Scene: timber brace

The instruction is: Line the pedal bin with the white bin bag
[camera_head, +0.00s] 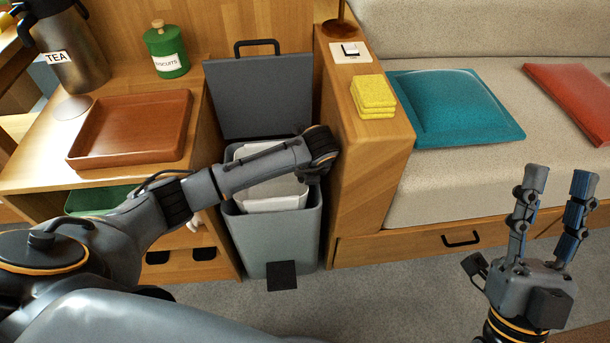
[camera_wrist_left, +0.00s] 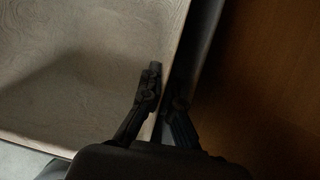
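The grey pedal bin (camera_head: 270,245) stands on the floor between two wooden units, its lid (camera_head: 258,95) raised behind it. The white bin bag (camera_head: 272,195) sits in the bin's mouth; my left arm hides part of it. My left gripper (camera_head: 318,165) is at the bin's right rim. In the left wrist view its fingers (camera_wrist_left: 167,88) close in on the edge of the pale bag (camera_wrist_left: 70,90), beside the dark bin wall; the exact contact is dim. My right gripper (camera_head: 559,182) is open and empty, in front of the bench at the right.
A counter at left holds a brown tray (camera_head: 132,128), a green biscuit tin (camera_head: 167,50) and a tea flask (camera_head: 65,45). Yellow sponges (camera_head: 373,95) lie on the narrow wooden unit (camera_head: 350,160) close beside the bin. Grey floor (camera_head: 390,295) is clear in front.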

